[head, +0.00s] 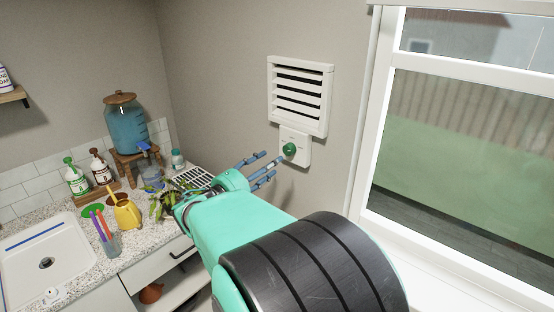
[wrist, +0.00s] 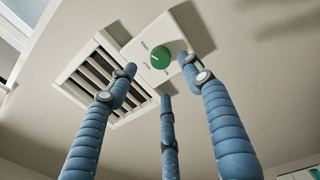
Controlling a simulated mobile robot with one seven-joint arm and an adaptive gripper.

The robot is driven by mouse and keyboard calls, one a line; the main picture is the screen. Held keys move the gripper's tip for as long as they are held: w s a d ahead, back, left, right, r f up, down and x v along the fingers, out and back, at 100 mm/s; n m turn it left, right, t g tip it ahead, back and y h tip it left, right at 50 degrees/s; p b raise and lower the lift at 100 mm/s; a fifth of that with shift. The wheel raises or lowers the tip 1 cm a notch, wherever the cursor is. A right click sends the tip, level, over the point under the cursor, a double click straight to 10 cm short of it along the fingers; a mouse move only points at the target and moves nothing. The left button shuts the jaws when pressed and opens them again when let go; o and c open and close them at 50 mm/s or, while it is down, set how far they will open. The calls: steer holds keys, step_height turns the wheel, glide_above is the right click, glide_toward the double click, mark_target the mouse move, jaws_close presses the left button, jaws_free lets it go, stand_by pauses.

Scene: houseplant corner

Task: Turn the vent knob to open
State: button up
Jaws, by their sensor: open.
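The vent knob (head: 290,149) is round and green, on a white plate (head: 302,160) fixed to the wall just below the white slatted vent (head: 299,95). The vent's slats look apart, with dark gaps between them. My gripper (head: 268,168) has blue fingers, spread and empty, pointing at the knob from the left and a little below it in the head view. In the wrist view, the green knob (wrist: 161,57) shows beyond the spread fingertips (wrist: 157,80), with a light mark on its face. Lettering on the plate is too small to read. I see no clear contact with the knob.
A window (head: 460,150) is right of the vent. The speckled counter (head: 80,262) at left holds a sink (head: 45,265), a yellow watering can (head: 126,213), bottles and a plant beside my arm. A blue dispenser (head: 126,125) stands in the corner. The wall around the knob is clear.

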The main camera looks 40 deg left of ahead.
steer(key=shift+s+f, duration=0.1)
steer(key=shift+s, duration=1.5)
steer(key=shift+d, duration=0.1)
